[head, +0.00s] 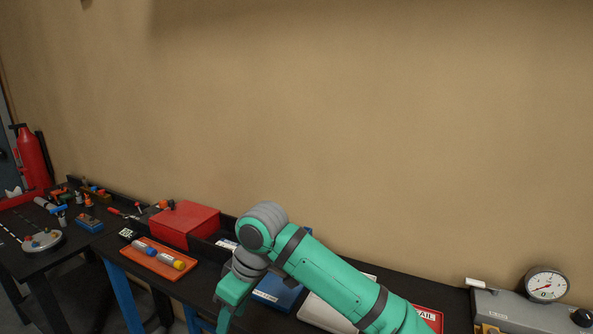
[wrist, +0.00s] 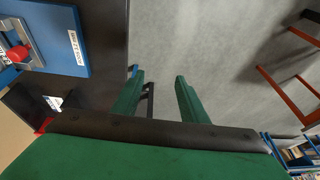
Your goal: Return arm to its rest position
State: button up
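My green arm reaches across the lower middle of the head view and bends down at its grey joint. My gripper shows in the wrist view (wrist: 160,76), with its two green fingers apart and nothing between them. Beyond the fingers is grey floor (wrist: 220,45), past the edge of the dark table. In the head view the fingertips are not visible; they are below the picture or hidden by my arm.
The dark bench (head: 440,288) holds a red box (head: 185,222), an orange tray (head: 135,257) with two cylinders, a blue box (head: 278,293) partly behind my arm, and a grey gauge unit (head: 520,310) at right. A red extinguisher (head: 32,160) stands far left. The wall above is clear.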

jog(key=a+f+m+t+y, duration=0.4)
jog(key=a+m+t+y, duration=0.25)
jog(key=a+y, duration=0.7)
jog(key=s+d+f+m+t+h, duration=0.45)
jog(key=s+d+f+h, duration=0.3)
jog(key=f, duration=0.25)
jog(key=s+d+f+m+t+h, duration=0.4)
jog(key=s+d+f+m+h, duration=0.25)
jog(key=s+f, duration=0.3)
jog(key=s+d+n+h, duration=0.1)
jog(key=s+d+n, duration=0.1)
jog(key=s+d, duration=0.4)
jog(key=s+d+n+h, duration=0.2)
jog(key=s+d, duration=0.5)
jog(key=s, duration=0.9)
jog(key=shift+g, duration=0.3)
